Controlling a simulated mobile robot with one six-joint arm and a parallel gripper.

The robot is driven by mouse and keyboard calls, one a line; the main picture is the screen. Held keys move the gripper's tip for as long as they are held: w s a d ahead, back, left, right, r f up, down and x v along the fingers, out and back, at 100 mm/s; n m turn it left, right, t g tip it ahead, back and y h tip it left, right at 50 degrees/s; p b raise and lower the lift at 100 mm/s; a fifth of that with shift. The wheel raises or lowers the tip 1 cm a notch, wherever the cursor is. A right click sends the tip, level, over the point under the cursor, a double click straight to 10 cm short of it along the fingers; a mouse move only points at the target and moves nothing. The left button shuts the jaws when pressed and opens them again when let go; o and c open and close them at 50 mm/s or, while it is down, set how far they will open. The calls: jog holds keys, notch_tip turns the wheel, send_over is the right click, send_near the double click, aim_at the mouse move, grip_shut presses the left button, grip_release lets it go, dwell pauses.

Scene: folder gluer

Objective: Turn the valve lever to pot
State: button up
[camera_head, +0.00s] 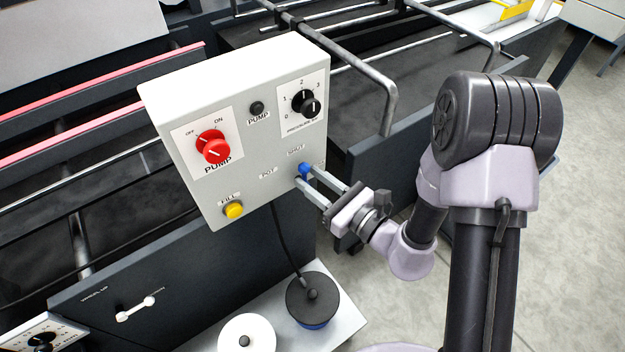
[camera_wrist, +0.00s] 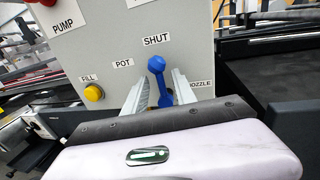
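The blue valve lever (camera_wrist: 158,68) is on the front of the pale control box, and its knob points up at the SHUT label (camera_wrist: 156,41). The POT label (camera_wrist: 123,63) is to its left, and the NOZZLE label (camera_wrist: 200,84) is to its right, partly hidden by a finger. In the head view the lever (camera_head: 304,169) shows at the fingertips. My gripper (camera_head: 309,177) is open, with one finger on each side of the lever. In the wrist view my gripper (camera_wrist: 160,85) shows gaps beside the lever; I cannot tell whether either finger touches it.
The control box (camera_head: 185,100) also carries a red pump knob (camera_head: 213,147), a black pressure dial (camera_head: 306,103) and a yellow fill button (camera_head: 233,210). A black-lidded pot (camera_head: 312,300) and a white round item (camera_head: 247,334) stand below. Metal rails (camera_head: 385,95) run behind the box.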

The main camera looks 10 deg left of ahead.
jog(key=shift+a, duration=0.1)
jog(key=shift+w, duration=0.1)
grip_shut()
jog(key=shift+w+r, duration=0.1)
jog(key=shift+r, duration=0.05)
dwell(1.2)
